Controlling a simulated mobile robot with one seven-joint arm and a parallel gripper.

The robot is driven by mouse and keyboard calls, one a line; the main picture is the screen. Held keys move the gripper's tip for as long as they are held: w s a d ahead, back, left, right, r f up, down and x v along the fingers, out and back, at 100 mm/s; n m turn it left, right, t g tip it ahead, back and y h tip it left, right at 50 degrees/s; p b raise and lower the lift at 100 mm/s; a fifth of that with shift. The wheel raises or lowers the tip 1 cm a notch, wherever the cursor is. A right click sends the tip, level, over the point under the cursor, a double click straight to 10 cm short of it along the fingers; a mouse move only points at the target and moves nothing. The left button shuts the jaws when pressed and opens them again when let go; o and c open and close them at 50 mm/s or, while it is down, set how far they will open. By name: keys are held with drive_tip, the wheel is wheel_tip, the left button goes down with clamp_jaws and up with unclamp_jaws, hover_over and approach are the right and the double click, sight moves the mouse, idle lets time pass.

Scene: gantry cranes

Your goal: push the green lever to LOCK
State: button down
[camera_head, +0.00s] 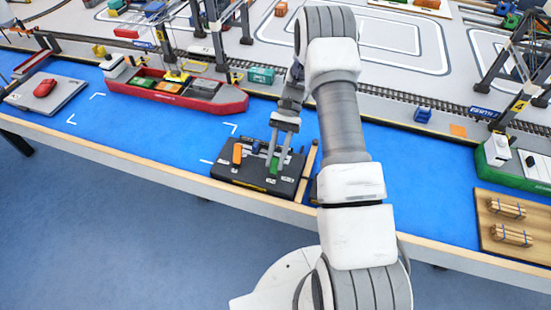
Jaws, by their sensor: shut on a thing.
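A dark control panel (228,176) sits near the front edge of the blue table. Its green lever (275,167) is on the right part, partly hidden by my fingers. My gripper (276,163) points down over the panel from behind, with its fingertips shut on the green lever. An orange lever (237,154) stands at the left of the panel, and a blue lever (256,147) is between them, farther back. The small white labels on the panel are too small to read.
A tan wooden strip (308,168) lies right of the panel, close to my arm. A red ship (180,90) with cargo is at the back left. A wooden board with plank bundles (487,232) is at the far right. Blue surface left of the panel is clear.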

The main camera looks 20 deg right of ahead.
idle(0.5)
drive_tip(key=c, duration=0.7)
unclamp_jaws()
drive_tip(key=shift+w, duration=0.1)
drive_tip(key=v, duration=1.2)
drive_tip(key=shift+f, duration=0.1)
